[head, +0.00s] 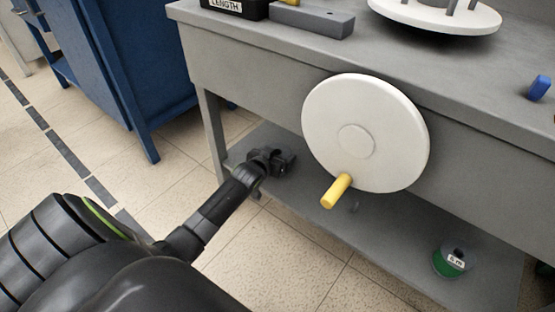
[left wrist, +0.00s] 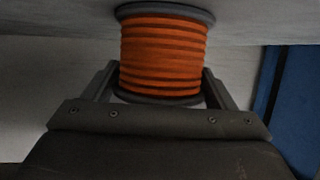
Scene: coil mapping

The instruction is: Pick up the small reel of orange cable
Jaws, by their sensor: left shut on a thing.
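The small reel of orange cable (left wrist: 163,55) shows in the left wrist view, with dark grey flanges at both ends. My left gripper (left wrist: 160,84) is shut on it, with one finger on each side. In the head view my left gripper (head: 279,162) is low at the left end of the workbench's lower shelf, left of the white crank wheel. No orange shows there, so the reel is hidden in that view. The reel's far flange is close to a grey surface; I cannot tell whether they touch. My right gripper is not in view.
The grey workbench (head: 235,75) has a lower shelf (head: 375,235). A white wheel (head: 330,110) with a yellow handle (head: 336,191) juts from its front. A green reel (head: 449,262) stands on the shelf at the right. A blue cabinet (head: 130,60) stands at the left.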

